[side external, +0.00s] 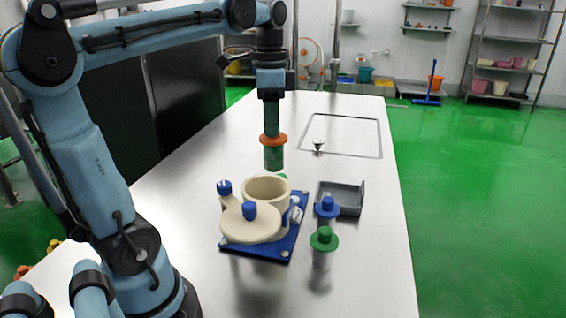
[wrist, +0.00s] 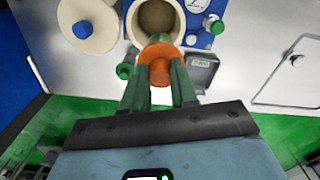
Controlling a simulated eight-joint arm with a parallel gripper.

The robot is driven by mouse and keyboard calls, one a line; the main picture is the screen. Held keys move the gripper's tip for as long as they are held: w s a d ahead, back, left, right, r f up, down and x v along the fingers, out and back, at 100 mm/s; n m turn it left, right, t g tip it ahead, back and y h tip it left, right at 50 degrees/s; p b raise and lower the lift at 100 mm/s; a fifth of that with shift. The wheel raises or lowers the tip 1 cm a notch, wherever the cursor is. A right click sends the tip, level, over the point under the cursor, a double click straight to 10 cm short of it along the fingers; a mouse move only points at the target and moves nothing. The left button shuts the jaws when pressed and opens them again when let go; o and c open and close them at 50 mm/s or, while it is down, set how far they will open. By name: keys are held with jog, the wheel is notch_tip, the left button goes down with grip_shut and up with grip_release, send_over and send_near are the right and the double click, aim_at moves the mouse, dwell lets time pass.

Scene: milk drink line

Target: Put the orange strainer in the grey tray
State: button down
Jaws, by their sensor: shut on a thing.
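The orange strainer (side external: 273,140) hangs upright in my gripper (side external: 271,128), its mesh body pointing down, above the table and beyond the cream pot. In the wrist view the green fingers of my gripper (wrist: 160,90) are shut on the knob of the orange strainer (wrist: 154,53). The grey tray (side external: 352,208) lies on the table to the right of the pot, lower than the strainer and apart from it. In the wrist view the tray (wrist: 213,62) is partly hidden behind a finger.
The cream pot (side external: 267,188) stands open on a blue base (side external: 273,252), its lid (side external: 250,222) swung aside. A blue-topped strainer (side external: 327,207) and a green-topped strainer (side external: 323,239) stand near the tray's front.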

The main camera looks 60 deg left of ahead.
jog(key=w+d, duration=0.5)
jog(key=w, duration=0.4)
jog(key=w+d, duration=0.6)
jog(key=w, duration=0.2)
jog(key=w+a+f, duration=0.1)
jog(key=a+f, duration=0.4)
jog(key=f, duration=0.3)
jog(key=w+a+f, duration=0.2)
jog(key=a+f, duration=0.4)
jog(key=f, duration=0.2)
jog(key=shift+w+a+f, duration=0.3)
jog(key=shift+f, duration=0.05)
jog(key=c, duration=0.9)
grip_release()
jog(key=shift+f, duration=0.15)
